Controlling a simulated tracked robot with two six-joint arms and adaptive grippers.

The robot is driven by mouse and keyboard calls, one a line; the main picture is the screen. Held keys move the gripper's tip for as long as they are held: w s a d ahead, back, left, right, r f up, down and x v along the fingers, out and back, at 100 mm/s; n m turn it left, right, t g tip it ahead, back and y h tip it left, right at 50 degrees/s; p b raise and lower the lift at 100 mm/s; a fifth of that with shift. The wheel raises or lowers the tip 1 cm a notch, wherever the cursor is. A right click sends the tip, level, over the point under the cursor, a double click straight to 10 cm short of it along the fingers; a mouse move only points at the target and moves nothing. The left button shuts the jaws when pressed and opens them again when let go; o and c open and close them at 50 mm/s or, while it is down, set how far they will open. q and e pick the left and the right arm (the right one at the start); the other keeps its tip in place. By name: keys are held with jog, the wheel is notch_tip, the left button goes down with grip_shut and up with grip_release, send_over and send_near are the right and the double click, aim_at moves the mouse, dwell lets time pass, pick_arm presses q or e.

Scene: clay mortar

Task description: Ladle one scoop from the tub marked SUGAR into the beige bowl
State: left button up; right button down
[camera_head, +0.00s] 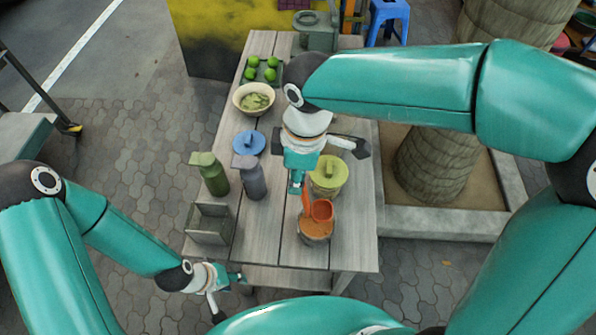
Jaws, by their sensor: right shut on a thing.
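My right gripper (299,188) reaches down over the table and is shut on the orange-red ladle (322,210) by its handle. The ladle's cup is at the mouth of a tub with orange-brown contents (315,239) near the table's front. I cannot tell whether the cup holds anything. No marking is readable on this tub. The beige bowl (239,104) stands at the back left of the table, with pale green contents inside. My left gripper (232,281) hangs low by the table's front left corner, apart from everything; its opening is unclear.
A yellow-green lidded pot (328,173) stands behind the tub. A grey holder (208,224) is front left. Green limes (252,73) lie behind the bowl.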

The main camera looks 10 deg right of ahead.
notch_tip(320, 180, down, 9)
jog(key=b, duration=0.6)
jog(key=shift+r, duration=0.2)
dwell(0.5)
notch_tip(320, 180, up, 10)
jog(key=p, duration=0.7)
jog(key=shift+f+p, duration=0.2)
jog(key=shift+p, duration=0.2)
jog(key=shift+f, duration=0.1)
